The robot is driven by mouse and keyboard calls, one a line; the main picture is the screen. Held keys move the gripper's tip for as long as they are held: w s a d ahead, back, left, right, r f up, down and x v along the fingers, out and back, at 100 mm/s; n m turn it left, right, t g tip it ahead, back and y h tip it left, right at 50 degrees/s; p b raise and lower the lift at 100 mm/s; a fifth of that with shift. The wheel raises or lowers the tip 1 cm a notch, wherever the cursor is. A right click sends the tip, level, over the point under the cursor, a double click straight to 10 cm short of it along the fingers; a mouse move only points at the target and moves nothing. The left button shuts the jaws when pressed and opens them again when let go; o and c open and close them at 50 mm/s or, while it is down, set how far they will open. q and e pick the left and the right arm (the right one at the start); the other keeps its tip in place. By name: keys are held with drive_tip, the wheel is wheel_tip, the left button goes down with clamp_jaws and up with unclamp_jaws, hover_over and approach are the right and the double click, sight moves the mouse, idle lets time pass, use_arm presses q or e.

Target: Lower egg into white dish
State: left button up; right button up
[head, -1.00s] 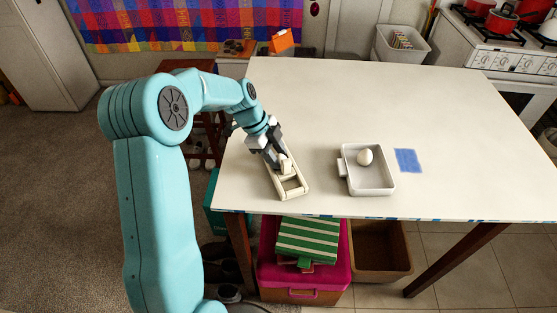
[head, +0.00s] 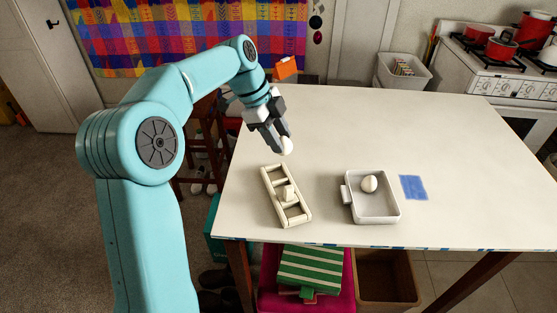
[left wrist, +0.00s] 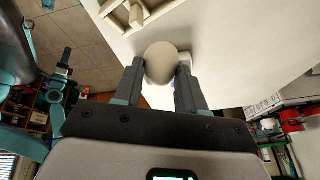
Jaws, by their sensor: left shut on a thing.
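My left gripper (head: 281,141) is shut on a white egg (head: 287,147) and holds it above the table. In the left wrist view the egg (left wrist: 161,62) sits between the two grey fingertips. The white dish (head: 378,209), a shallow square one with a tab on its left side, stands on the table to the right of and nearer than the gripper. Another white egg (head: 369,184) lies in it, toward the back. A cream rack (head: 273,198) lies left of the dish, with a pale block-like piece (head: 288,193) in its middle. My right gripper is not in view.
A blue patch (head: 413,187) lies on the table (head: 450,150) right of the dish. The table's back and right are clear. A stove (head: 500,80) with red pots stands beyond.

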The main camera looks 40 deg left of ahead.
sight(282, 138)
use_arm(q)
wheel_tip(282, 138, up, 4)
drive_tip(key=shift+d+r, duration=0.15)
drive_tip(key=shift+r, duration=0.05)
drive_tip(key=shift+w+d+r, duration=0.15)
drive_tip(key=shift+d, duration=0.05)
drive_tip(key=w+d+f+b, duration=0.1)
drive_tip(key=w+d+f, duration=0.5)
drive_tip(key=d, duration=0.4)
drive_tip(key=w+d+f+b, duration=0.2)
drive_tip(key=w+d+f, duration=0.4)
drive_tip(key=d, duration=0.4)
drive_tip(key=shift+w+d+p, duration=0.2)
drive_tip(key=shift+d+p, duration=0.05)
drive_tip(key=shift+p, duration=0.1)
